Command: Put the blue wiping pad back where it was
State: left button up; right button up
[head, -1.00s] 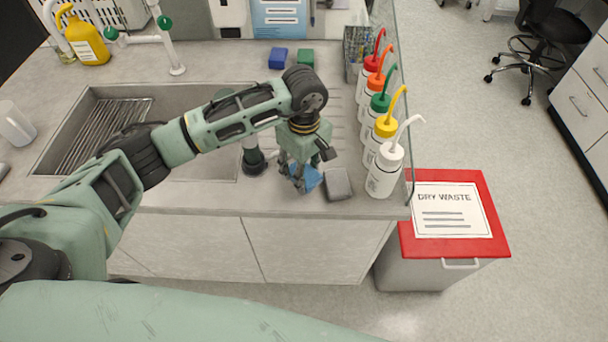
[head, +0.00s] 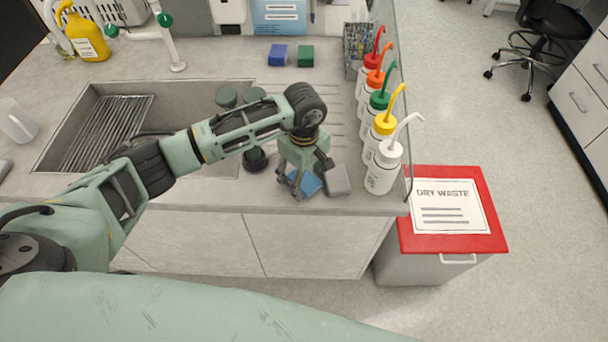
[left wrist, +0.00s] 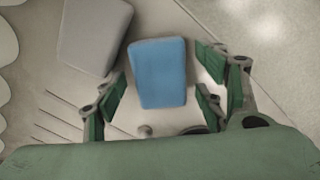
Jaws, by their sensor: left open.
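The blue wiping pad (head: 311,184) lies on the counter near its front edge, partly hidden by my left gripper (head: 298,187). In the left wrist view the pad (left wrist: 158,74) lies between and just beyond the fingers of my left gripper (left wrist: 163,95). The fingers are open, with gaps on both sides of the pad. My right gripper is not in view.
A grey pad (head: 337,180) lies right beside the blue one, and it also shows in the left wrist view (left wrist: 95,35). Wash bottles, the nearest one white (head: 383,168), line the right edge. Blue (head: 278,55) and green (head: 305,56) blocks lie behind. A sink (head: 190,98) is left.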

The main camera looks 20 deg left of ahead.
aim_at(304, 179)
pick_arm(q)
jog(key=shift+r, duration=0.15)
jog(key=shift+w+r, duration=0.1)
jog(key=shift+r, duration=0.15)
notch_tip(304, 179, up, 12)
jog(key=b, duration=0.3)
jog(key=shift+f+b, duration=0.25)
jog(key=shift+b, duration=0.05)
